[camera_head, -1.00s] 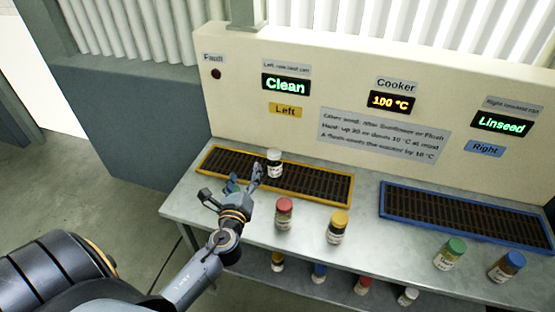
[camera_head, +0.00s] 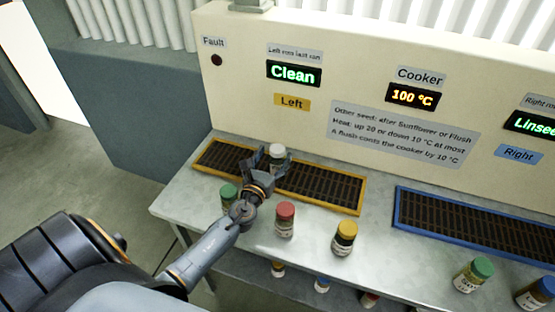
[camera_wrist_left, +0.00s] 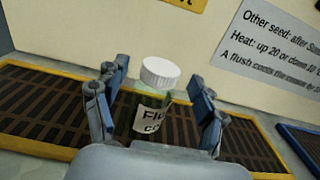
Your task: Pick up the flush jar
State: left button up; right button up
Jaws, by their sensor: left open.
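The flush jar (camera_head: 277,152) has a white lid and stands upright on the yellow-framed grate, partly hidden by my gripper. In the left wrist view, the jar (camera_wrist_left: 153,115) shows its white lid and a label beginning "Flu". My left gripper (camera_head: 270,160) is open at the jar. In the wrist view, its blue-grey fingers stand on either side of the jar, with visible gaps. My right gripper is in neither view.
On the metal bench, a green-lidded jar (camera_head: 229,196) stands beside my left arm. A red-lidded jar (camera_head: 285,220) and a yellow-lidded jar (camera_head: 344,238) stand in front of the yellow-framed grate (camera_head: 345,205). Green-lidded (camera_head: 473,274) and blue-lidded (camera_head: 535,294) jars stand farther right.

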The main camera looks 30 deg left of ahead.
pick_arm(q)
jog(key=x, duration=0.3)
jog(key=shift+w+f, duration=0.1)
jog(key=shift+w, duration=0.05)
grip_shut()
